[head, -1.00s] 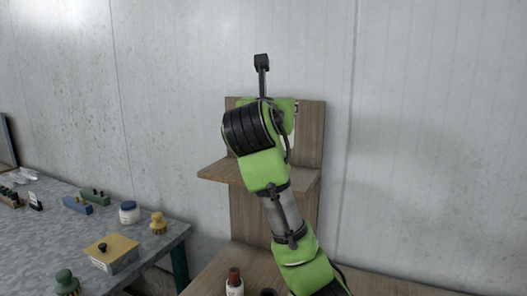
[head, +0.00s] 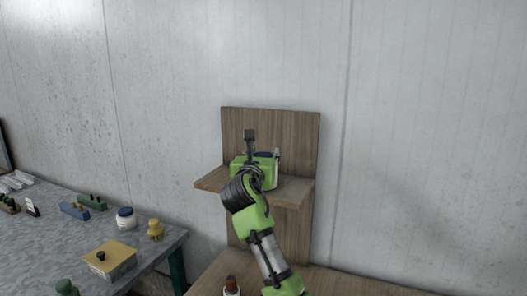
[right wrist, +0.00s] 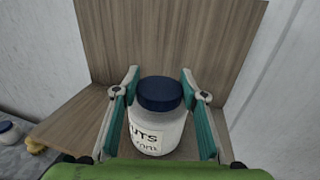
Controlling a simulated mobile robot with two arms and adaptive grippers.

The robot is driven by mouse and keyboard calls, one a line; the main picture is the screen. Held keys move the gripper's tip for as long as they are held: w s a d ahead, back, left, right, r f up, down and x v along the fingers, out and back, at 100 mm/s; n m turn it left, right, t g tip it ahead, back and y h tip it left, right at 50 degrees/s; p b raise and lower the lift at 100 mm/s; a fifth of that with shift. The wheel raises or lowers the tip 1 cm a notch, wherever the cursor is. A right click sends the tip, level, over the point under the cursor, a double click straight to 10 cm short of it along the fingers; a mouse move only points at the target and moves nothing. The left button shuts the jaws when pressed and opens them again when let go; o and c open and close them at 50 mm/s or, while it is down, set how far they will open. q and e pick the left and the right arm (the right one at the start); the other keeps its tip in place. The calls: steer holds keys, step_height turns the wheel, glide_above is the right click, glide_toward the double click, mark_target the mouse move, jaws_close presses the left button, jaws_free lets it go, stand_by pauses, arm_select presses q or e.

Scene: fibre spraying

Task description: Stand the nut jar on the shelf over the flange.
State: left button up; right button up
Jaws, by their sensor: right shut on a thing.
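The nut jar (right wrist: 158,132), white with a dark blue lid and a label ending in "UTS", is upright between the fingers of my right gripper (right wrist: 160,90). The gripper is shut on it. In the head view my wrist hides most of the jar; a bit of blue lid (head: 265,154) shows above it. The wooden shelf (head: 212,180) is fixed to an upright back board, and the jar is in front of that board at shelf height. I cannot tell if the jar touches the shelf. I cannot make out the flange. My left gripper is out of view.
A brown-capped bottle (head: 231,287) stands on the wooden bench (head: 335,281) below. The grey table (head: 40,240) at left holds another blue-lidded jar (head: 126,218), a yellow knobbed thing (head: 155,229) and a yellow-topped box (head: 108,260). The shelf's left end is clear.

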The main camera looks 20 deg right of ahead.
steer(key=shift+s, duration=0.1)
steer(key=o, duration=1.6)
steer(key=shift+f, duration=0.1)
steer(key=shift+c, duration=0.2)
steer(key=shift+s, duration=0.1)
steer(key=shift+s+a, duration=0.25)
steer(key=b+v, duration=0.3)
steer(key=v, duration=0.8)
steer(key=shift+s, duration=0.1)
